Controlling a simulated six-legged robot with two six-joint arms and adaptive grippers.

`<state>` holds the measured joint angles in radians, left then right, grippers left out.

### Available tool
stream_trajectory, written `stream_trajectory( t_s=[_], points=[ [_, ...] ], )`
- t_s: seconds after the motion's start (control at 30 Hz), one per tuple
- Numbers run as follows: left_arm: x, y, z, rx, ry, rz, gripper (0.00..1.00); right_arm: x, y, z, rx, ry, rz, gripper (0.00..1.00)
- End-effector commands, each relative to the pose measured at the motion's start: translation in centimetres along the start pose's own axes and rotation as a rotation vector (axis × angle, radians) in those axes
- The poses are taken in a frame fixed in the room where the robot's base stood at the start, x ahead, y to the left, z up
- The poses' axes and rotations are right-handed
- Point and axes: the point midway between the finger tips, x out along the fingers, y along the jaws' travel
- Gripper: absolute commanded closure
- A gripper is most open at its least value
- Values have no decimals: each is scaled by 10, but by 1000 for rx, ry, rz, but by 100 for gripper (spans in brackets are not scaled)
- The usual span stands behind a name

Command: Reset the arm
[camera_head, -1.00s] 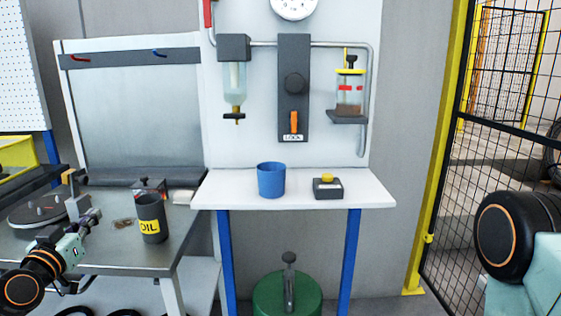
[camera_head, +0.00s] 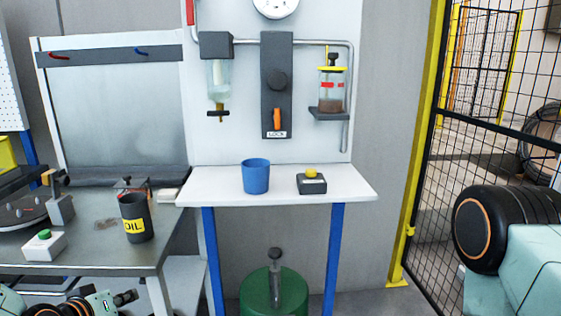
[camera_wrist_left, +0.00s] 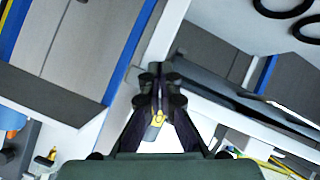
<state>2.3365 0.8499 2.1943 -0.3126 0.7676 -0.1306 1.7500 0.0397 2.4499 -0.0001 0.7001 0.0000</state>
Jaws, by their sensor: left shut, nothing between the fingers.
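My left gripper (camera_head: 125,297) is low at the bottom left of the head view, in front of the grey bench's (camera_head: 105,258) front edge and below its top. In the left wrist view its dark fingers (camera_wrist_left: 160,84) meet at the tips, with nothing held between them. Part of my right arm (camera_head: 505,235) shows at the right edge of the head view. Its gripper is outside the picture.
The bench bears a dark OIL can (camera_head: 136,222) and a white box with a green button (camera_head: 44,245). A white shelf (camera_head: 225,188) bears a blue cup (camera_head: 256,176) and a small dark box (camera_head: 311,185). A green drum (camera_head: 262,296) stands beneath. A mesh fence (camera_head: 440,180) is at right.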

Motion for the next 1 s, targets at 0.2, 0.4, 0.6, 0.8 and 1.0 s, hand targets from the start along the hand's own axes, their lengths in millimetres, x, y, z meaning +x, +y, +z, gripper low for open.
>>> stream_trajectory(
  t_s=[0.2,0.4,0.6,0.8,1.0],
  points=[
    [-28,-2,137,38,-353,-124,100,0,0,0,0,-1,0,60],
    [-83,-21,244,141,-637,-247,100,0,0,0,0,0,0,60],
    [-141,-40,318,302,-861,-303,100,0,0,0,0,0,0,60],
    [-166,-49,350,382,-961,-302,100,0,0,0,0,0,0,60],
    [-169,-51,353,377,-968,-304,100,0,0,0,0,0,0,60]
  ],
)
